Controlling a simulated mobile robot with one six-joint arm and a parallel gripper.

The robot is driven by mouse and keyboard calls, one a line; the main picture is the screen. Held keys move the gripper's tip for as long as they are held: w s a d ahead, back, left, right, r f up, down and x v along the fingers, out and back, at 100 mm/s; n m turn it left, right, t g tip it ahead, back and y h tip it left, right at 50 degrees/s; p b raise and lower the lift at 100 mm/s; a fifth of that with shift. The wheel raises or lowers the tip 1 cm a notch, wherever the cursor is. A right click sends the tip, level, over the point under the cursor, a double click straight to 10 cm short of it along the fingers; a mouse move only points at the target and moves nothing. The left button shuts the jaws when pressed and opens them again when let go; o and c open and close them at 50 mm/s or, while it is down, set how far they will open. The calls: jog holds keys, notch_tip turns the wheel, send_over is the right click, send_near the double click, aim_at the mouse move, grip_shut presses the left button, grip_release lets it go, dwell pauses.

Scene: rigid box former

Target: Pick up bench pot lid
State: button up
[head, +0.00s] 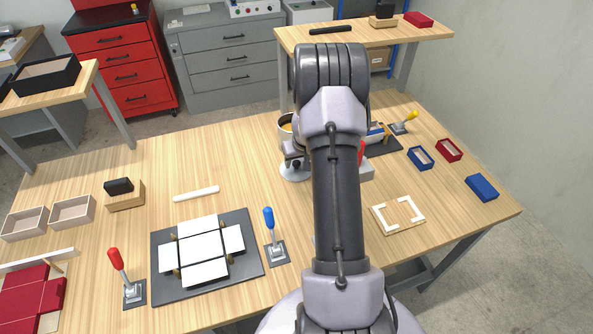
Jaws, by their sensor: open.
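A pale round pot (283,137) stands near the middle of the far half of the bench. Its upper rim shows with something amber-brown inside, and my arm covers its right side. No lid can be made out for certain. A light grey rounded part with a dark knob (295,164) shows just in front of the pot, partly behind my arm; I cannot tell what it belongs to. My arm reaches forward over the bench, and its far end and my gripper are hidden behind the arm links.
A dark plate with white card panels (200,252) lies front left, between red (114,259) and blue (268,219) levers. A white stick (196,194) lies behind. Right are a wooden frame (383,222), small trays (420,158) and a blue box (482,187). The left-centre bench is fairly clear.

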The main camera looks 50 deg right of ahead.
jog(key=shift+w+d+f, duration=0.1)
jog(key=shift+w+f, duration=0.2)
jog(key=shift+f, duration=0.3)
jog(key=shift+r, duration=0.1)
grip_shut()
